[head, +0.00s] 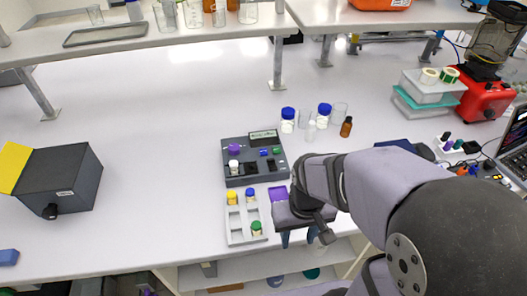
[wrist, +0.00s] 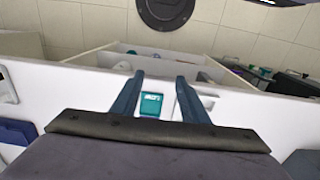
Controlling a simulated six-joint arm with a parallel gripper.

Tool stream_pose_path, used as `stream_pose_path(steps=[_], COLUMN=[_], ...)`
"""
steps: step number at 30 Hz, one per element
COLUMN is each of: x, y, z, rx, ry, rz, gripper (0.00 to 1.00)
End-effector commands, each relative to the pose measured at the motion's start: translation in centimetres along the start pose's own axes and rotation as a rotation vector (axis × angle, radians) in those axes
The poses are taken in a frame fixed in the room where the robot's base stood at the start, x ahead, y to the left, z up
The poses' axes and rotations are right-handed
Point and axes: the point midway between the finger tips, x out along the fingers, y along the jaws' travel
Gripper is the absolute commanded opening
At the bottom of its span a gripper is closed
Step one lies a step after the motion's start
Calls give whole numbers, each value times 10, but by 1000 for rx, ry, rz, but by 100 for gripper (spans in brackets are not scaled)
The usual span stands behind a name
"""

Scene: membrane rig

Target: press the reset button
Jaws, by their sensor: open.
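My gripper (head: 302,240) is at the bench's front edge, right of and nearer than the rig, fingers pointing down, open and empty.
Bottles and a brown vial (head: 347,127) stand behind the rig. A black box (head: 70,178) is far left. The bench between is clear.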

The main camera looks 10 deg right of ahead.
Motion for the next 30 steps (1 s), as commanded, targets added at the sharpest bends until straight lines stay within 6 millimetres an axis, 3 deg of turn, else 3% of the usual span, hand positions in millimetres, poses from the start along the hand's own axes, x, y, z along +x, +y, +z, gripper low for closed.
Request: stream_pose_path(steps=[1, 4, 5, 30], x=[0, 0, 0, 0], y=[0, 0, 0, 0], z=[0, 0, 0, 0], rx=[0, 0, 0, 0], ry=[0, 0, 0, 0], rz=[0, 0, 0, 0], gripper=[27, 3, 0, 0])
